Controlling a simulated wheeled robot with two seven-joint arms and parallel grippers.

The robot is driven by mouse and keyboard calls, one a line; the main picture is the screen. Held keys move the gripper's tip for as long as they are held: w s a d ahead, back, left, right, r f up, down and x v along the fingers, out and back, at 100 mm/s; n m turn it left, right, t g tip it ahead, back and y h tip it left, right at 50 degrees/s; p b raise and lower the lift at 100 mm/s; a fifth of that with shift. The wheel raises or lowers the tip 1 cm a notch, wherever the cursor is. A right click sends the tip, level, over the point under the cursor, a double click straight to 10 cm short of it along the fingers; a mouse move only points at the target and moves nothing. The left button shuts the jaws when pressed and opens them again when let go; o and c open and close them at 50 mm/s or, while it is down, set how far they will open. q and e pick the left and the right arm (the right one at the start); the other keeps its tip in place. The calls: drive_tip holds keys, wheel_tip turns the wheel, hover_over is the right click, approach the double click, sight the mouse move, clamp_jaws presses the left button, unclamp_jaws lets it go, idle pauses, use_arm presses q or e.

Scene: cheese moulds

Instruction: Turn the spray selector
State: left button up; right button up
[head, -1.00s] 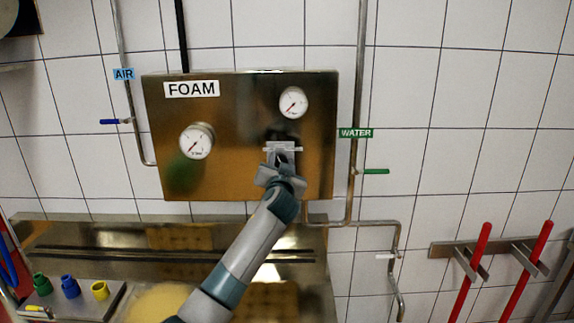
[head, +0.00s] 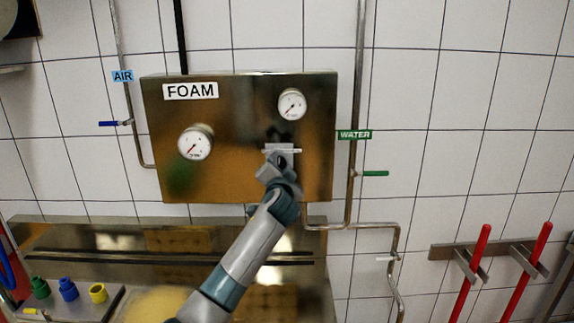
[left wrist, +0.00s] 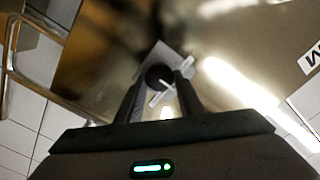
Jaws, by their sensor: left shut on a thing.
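The spray selector is a dark round knob with a pale pointer on a light square plate; the plate (head: 279,147) shows in the head view on the front of the brass-coloured foam box (head: 235,120), below the right gauge. In the left wrist view the knob (left wrist: 157,76) sits between the two fingers, with the pointer slanting across it. My left gripper (head: 279,158) is at the selector and shut on it, hiding most of the knob in the head view. It also shows in the left wrist view (left wrist: 161,88). My right gripper is out of view.
Two gauges (head: 195,141) (head: 292,104) stand out from the box. A pipe with a green-handled valve (head: 375,173) runs close to its right, and a blue-handled valve (head: 108,123) is at the left. A metal basin (head: 60,235) lies below.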

use_arm(q)
drive_tip(key=o, duration=1)
drive_tip(key=shift+d, duration=0.1)
drive_tip(key=shift+s, duration=0.15)
drive_tip(key=shift+s, duration=0.15)
drive_tip(key=s+b, duration=0.6)
drive_tip(key=s, duration=1.1)
drive_tip(key=shift+r, duration=0.15)
drive_tip(key=shift+d, duration=0.1)
